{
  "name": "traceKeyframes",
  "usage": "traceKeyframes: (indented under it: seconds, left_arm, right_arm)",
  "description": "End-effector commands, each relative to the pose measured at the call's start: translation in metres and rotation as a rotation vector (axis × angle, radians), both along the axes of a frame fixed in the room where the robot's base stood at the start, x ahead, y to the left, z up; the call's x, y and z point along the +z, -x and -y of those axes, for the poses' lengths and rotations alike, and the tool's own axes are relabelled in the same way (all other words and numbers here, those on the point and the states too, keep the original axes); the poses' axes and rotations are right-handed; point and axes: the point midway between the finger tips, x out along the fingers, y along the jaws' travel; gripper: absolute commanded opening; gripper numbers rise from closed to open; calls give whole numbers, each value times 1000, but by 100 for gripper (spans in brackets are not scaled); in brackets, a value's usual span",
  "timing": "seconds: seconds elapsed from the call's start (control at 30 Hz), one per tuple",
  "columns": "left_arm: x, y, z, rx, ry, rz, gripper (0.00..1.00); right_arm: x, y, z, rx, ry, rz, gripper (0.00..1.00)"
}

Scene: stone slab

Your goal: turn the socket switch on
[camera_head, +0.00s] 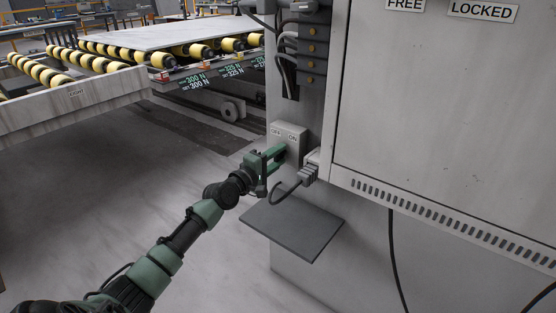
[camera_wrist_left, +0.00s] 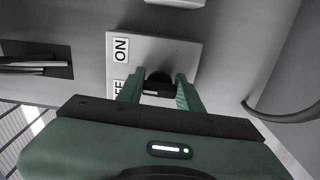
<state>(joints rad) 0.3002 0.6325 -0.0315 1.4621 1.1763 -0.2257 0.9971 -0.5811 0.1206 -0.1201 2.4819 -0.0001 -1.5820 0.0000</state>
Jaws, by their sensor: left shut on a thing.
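The socket switch is a grey box (camera_head: 290,131) with OFF and ON labels on the side of the machine cabinet, in the middle of the head view. In the left wrist view its plate (camera_wrist_left: 185,50) fills the upper middle, with a dark knob (camera_wrist_left: 158,84) on it. My left gripper (camera_head: 275,155) reaches the box from the lower left. In the left wrist view the green fingers (camera_wrist_left: 159,92) are on either side of the knob and shut on it. The knob is mostly hidden by the gripper in the head view. My right gripper is not in view.
A grey cable with a plug (camera_head: 309,172) sits right of the switch. A flat dark shelf (camera_head: 292,229) juts out below it. The large cabinet (camera_head: 450,110) stands at right. A roller conveyor (camera_head: 160,50) is at upper left. The floor at left is partly clear.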

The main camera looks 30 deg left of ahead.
Motion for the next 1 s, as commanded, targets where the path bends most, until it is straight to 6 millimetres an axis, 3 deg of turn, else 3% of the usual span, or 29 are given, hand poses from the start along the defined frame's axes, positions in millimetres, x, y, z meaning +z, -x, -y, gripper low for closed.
traceKeyframes:
  seconds: [0.33, 0.5, 1.0]
  left_arm:
    - [-4, 0, 0, -2, -324, 22, 0]
    - [-4, 0, 0, -2, -458, 32, 0]
    - [-5, 0, 0, -3, -666, 48, 0]
  right_arm:
    - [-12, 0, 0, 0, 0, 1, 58]
    - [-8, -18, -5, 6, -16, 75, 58]
    - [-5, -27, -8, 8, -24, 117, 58]
